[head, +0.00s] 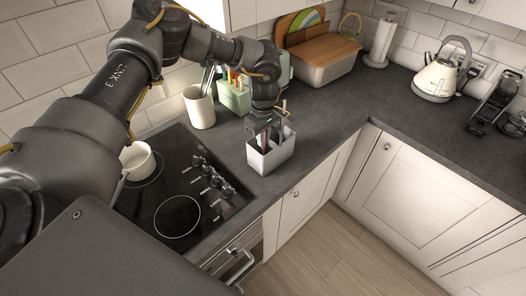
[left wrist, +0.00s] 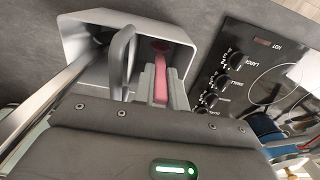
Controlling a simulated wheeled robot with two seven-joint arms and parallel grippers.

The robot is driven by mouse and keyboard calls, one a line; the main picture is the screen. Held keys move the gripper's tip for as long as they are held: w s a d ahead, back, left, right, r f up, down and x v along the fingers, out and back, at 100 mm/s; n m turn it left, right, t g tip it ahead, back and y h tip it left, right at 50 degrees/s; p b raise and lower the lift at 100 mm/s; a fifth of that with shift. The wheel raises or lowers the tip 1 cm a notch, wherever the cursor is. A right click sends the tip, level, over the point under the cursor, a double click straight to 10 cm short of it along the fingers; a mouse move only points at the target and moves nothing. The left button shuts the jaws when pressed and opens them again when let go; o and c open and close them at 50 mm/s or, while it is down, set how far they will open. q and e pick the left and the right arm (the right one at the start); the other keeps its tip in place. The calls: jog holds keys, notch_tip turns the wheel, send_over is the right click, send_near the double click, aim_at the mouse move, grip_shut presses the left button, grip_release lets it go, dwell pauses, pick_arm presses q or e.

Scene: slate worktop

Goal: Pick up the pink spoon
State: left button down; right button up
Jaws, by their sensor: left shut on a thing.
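The pink spoon (left wrist: 161,78) shows in the left wrist view, its handle between the fingers of my left gripper (left wrist: 159,88). Its far end reaches down into a light grey utensil holder (left wrist: 185,22). In the head view my left gripper (head: 267,128) points down into this holder (head: 270,158), which stands on the worktop by the hob. The gripper is shut on the spoon. In the head view the spoon is too small and covered to make out. My right gripper is not in view.
Other utensils stand in the holder beside the fingers, among them a grey looped one (left wrist: 122,60). The black hob (head: 165,195) with a white pot (head: 138,161) lies left of the holder. A cream crock (head: 200,108) and a green container (head: 233,98) stand behind.

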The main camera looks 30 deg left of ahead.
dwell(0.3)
pick_arm(q)
notch_tip(320, 180, up, 10)
jog(key=b, duration=0.4)
jog(key=shift+f, duration=0.2)
jog(key=shift+r, duration=0.25)
